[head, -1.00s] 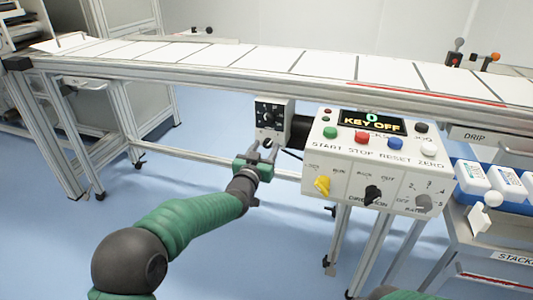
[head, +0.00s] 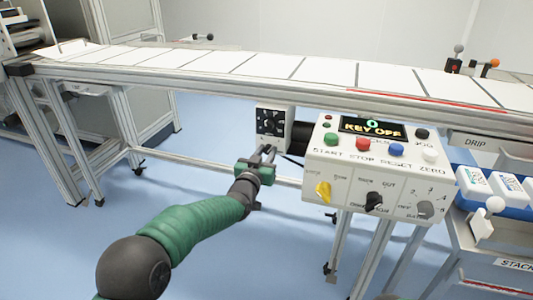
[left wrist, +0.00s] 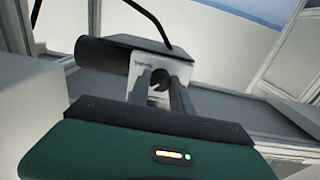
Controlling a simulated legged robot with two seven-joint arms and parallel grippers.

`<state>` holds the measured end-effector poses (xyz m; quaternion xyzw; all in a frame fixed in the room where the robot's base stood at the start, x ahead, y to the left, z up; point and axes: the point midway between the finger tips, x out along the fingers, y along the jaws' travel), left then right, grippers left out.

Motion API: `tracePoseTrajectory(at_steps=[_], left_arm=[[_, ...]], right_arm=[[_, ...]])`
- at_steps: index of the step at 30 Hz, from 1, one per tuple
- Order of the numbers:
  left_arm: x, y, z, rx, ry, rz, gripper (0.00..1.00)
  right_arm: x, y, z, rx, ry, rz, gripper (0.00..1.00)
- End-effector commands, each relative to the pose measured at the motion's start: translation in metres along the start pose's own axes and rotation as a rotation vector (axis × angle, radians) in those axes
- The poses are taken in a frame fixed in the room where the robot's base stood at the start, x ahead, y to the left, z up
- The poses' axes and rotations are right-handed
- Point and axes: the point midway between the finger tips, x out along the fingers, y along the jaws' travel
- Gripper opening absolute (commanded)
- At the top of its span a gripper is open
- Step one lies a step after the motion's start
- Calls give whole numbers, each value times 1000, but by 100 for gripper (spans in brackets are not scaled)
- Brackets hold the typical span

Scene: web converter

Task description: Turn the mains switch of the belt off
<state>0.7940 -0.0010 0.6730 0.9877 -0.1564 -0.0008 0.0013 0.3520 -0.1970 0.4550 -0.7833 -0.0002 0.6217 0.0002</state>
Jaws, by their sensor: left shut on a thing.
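The mains switch box (head: 273,122) is a small light grey box with a dark front plate, hanging under the belt (head: 270,64) just left of the control panel. My left gripper (head: 267,149) reaches its lower front, with the fingers close together. In the left wrist view, the box (left wrist: 137,65) has a small dark round knob (left wrist: 158,80) on its pale face. The fingers of my left gripper (left wrist: 159,88) stand on both sides of this knob and are shut on it. The knob's exact angle cannot be read. My right gripper is not in view.
The control panel (head: 330,163) to the right shows "KEY OFF" on its display (head: 371,128), with coloured buttons and a yellow key-like knob (head: 323,191). A side table with white bottles (head: 474,182) stands at the right. The floor (head: 80,235) at the left is clear.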

Motion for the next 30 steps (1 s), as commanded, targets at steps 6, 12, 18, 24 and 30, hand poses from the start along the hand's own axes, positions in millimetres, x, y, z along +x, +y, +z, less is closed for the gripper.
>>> tracePoseTrajectory(at_steps=[6, 12, 18, 24, 30], left_arm=[[0, 0, -1, -46, -1, 0, 0], [0, -1, -2, -158, -2, 0, 0], [0, -2, -3, -331, -1, -1, 0], [0, -2, -2, -523, -1, -2, 0], [0, -3, -1, -714, -1, -3, 0]], right_arm=[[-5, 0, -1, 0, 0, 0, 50], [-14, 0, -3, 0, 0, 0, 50], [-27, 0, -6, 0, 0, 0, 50], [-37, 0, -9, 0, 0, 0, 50], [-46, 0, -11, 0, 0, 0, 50]])
